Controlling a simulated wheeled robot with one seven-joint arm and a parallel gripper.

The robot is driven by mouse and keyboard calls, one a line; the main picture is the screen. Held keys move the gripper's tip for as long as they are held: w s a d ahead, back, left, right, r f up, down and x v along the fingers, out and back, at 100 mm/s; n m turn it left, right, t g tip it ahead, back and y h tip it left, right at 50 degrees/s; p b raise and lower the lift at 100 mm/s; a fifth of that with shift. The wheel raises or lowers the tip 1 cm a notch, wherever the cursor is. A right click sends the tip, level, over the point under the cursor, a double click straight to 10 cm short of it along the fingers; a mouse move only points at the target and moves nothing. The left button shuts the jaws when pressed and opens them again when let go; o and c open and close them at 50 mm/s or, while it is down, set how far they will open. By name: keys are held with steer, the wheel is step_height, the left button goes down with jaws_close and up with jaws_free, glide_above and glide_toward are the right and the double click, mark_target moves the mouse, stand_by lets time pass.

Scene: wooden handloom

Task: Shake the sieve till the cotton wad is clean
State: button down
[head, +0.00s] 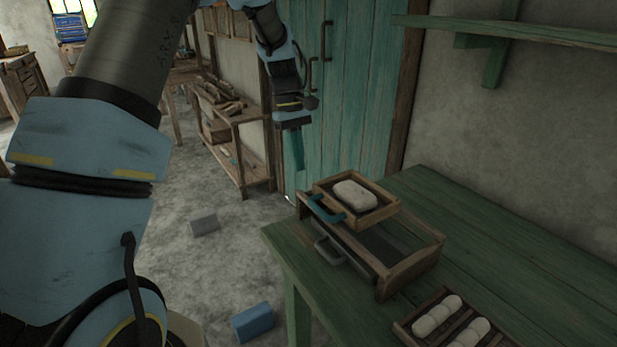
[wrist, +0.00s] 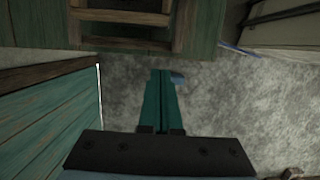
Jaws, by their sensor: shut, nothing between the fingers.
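In the head view the sieve (head: 379,216), a small wooden-sided tray with a teal handle (head: 326,211), rests on a larger wooden frame (head: 411,264) with a grey handle (head: 328,250). The pale cotton wad (head: 355,195) lies inside it; specks on it are too small to tell. My gripper (head: 298,167) hangs left of and beyond the sieve, apart from it, with its teal fingers pointing down. In the wrist view the gripper (wrist: 160,73) is shut and empty over the floor. Wooden framework (wrist: 130,17) shows at the top there; the wad is not seen.
The green table (head: 520,250) carries the frame and a divided tray (head: 405,326) with several white rolls. A teal door (head: 358,100) and wooden shelf unit (head: 240,150) stand behind my gripper. A green wall shelf (head: 520,33) is above right. Grey (head: 205,224) and blue (head: 253,322) blocks lie on the floor.

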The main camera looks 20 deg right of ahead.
mark_target(325, 193)
steer(key=s+f, duration=0.1)
steer(key=s+f+p, duration=0.1)
steer(key=s+f, duration=0.1)
steer(key=shift+s+d, duration=0.3)
steer(key=shift+s, duration=0.05)
steer(key=shift+s+p, duration=0.25)
steer(key=shift+p, duration=0.05)
steer(key=shift+s+d+f, duration=0.1)
steer(key=shift+s+d, duration=0.05)
steer(key=shift+s, duration=0.15)
steer(key=s, duration=0.4)
steer(key=s+d, duration=0.1)
steer(key=s, duration=0.1)
steer(key=shift+s+d+p, duration=0.1)
steer(key=shift+s+p, duration=0.15)
steer(key=shift+p, duration=0.1)
